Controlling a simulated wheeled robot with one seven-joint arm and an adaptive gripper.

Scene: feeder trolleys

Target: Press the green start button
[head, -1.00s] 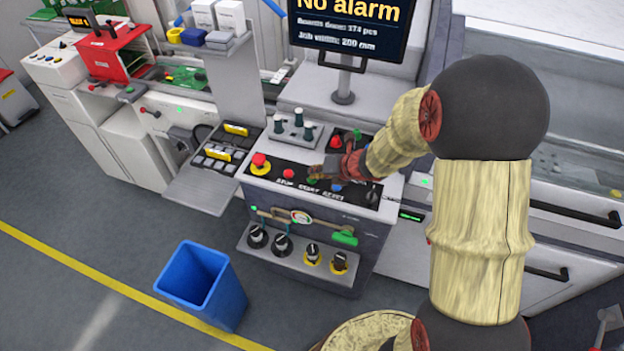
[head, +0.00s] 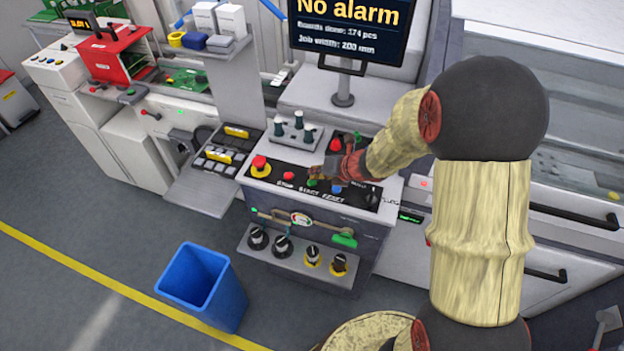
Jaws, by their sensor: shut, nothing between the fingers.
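The green start button (head: 312,182) sits on the black control panel, above the "START" label, between a red stop button (head: 288,177) and a blue reset button (head: 337,190). My gripper (head: 316,172) is shut and empty. Its tips are just above and behind the green button in the head view. I cannot tell whether they touch it. The green button's front part shows; its back edge is close to or behind the fingers.
A red emergency stop (head: 260,166) on a yellow base is at the panel's left. A monitor (head: 347,30) reading "No alarm" rises at the back. A blue bin (head: 203,287) stands on the floor in front.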

